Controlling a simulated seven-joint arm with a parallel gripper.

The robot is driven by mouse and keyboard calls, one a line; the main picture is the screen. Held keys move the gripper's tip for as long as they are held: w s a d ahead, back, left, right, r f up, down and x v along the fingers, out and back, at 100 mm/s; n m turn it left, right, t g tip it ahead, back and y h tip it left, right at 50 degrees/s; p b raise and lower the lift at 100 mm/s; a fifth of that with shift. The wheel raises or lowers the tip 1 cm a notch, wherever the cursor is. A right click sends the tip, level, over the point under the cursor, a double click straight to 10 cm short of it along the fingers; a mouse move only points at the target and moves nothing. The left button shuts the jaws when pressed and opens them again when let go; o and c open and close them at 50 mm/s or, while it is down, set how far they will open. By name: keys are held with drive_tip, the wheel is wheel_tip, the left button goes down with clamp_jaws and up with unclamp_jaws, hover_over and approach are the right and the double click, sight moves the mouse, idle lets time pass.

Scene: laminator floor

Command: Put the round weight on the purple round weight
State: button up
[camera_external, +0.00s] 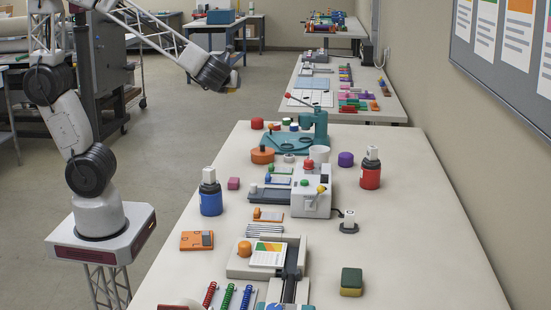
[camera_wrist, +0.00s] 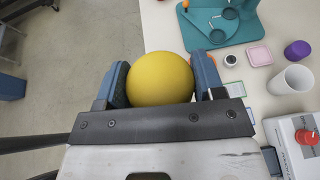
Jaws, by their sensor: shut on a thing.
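My gripper (camera_wrist: 160,85) is shut on a yellow round weight (camera_wrist: 160,79), which fills the space between the two blue fingers in the wrist view. In the external view my gripper (camera_external: 232,86) is up in the air, beyond the table's left edge, and the held weight is barely visible there. The purple round weight (camera_external: 345,159) stands on the table right of the white cup. It also shows at the right of the wrist view (camera_wrist: 298,50), apart from my gripper.
A white cup (camera_external: 319,154) and a teal press (camera_external: 300,140) stand close to the purple weight. A white machine (camera_external: 311,192) with a red knob, a red bottle (camera_external: 370,170) and a blue bottle (camera_external: 210,195) rise from the table (camera_external: 420,240). The table's right side is largely clear.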

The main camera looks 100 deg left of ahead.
wheel_tip(320, 180, up, 3)
drive_tip(key=shift+f, duration=0.2)
drive_tip(key=w+a+m+t+h, duration=0.3)
drive_tip(key=w+m+t, duration=0.2)
drive_tip(key=w, duration=0.9)
drive_tip(key=w+a+m+t+h, duration=0.3)
drive_tip(key=w+m+t, duration=0.2)
drive_tip(key=w, duration=1)
drive_tip(key=m+t+h, duration=0.2)
drive_tip(key=m+h, duration=0.7)
hover_over(347, 154)
wheel_tip(347, 154, down, 18)
idle(0.4)
drive_tip(key=shift+f, duration=0.2)
drive_tip(key=shift+a+f, duration=0.1)
drive_tip(key=shift+f, duration=2.95)
drive_tip(key=shift+f, duration=1.85)
